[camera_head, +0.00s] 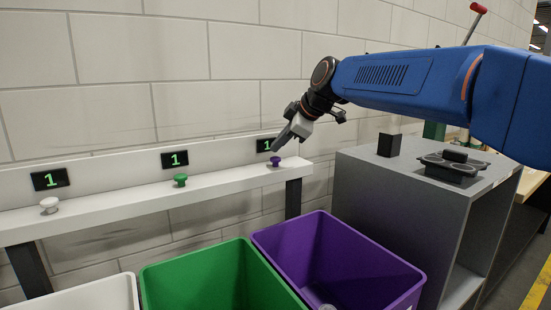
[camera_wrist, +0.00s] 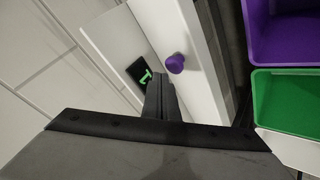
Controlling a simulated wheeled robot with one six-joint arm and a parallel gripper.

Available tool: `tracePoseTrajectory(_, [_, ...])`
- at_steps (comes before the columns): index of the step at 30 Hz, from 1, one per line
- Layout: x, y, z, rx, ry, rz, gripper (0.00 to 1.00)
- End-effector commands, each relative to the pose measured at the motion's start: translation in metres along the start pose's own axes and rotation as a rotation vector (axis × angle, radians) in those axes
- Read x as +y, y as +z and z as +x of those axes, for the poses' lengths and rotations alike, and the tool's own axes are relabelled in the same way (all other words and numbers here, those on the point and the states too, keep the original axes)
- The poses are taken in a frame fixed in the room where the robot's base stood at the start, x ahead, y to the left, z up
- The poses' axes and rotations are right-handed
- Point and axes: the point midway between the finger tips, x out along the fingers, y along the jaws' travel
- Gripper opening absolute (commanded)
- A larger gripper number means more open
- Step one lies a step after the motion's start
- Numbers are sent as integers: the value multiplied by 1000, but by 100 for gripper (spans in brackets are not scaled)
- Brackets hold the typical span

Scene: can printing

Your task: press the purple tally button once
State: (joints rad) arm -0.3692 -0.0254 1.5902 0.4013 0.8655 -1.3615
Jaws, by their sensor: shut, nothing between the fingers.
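The purple tally button (camera_head: 276,162) is a small knob on the white shelf, at its right end. It also shows in the wrist view (camera_wrist: 175,63), just beyond and to the right of my fingertips. My gripper (camera_head: 277,147) is shut and empty, and points down and left. Its fingertips appear a little above the button, with a small gap. The shut fingers also show in the wrist view (camera_wrist: 159,82). The display (camera_head: 265,145) behind the purple button shows a green 1, partly covered by my gripper.
A green button (camera_head: 181,180) and a white button (camera_head: 49,204) stand further left on the shelf (camera_head: 118,200), each with a display reading 1. White, green (camera_head: 215,280) and purple (camera_head: 345,255) bins stand below. A grey cabinet (camera_head: 385,195) is at the right.

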Motion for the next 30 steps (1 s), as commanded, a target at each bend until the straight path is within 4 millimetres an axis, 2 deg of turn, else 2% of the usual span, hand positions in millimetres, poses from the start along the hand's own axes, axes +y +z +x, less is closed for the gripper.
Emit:
tracePoseTrajectory(11, [2, -2, -2, 0, 1, 0, 0])
tracePoseTrajectory(30, [25, -25, -34, 0, 1, 0, 0])
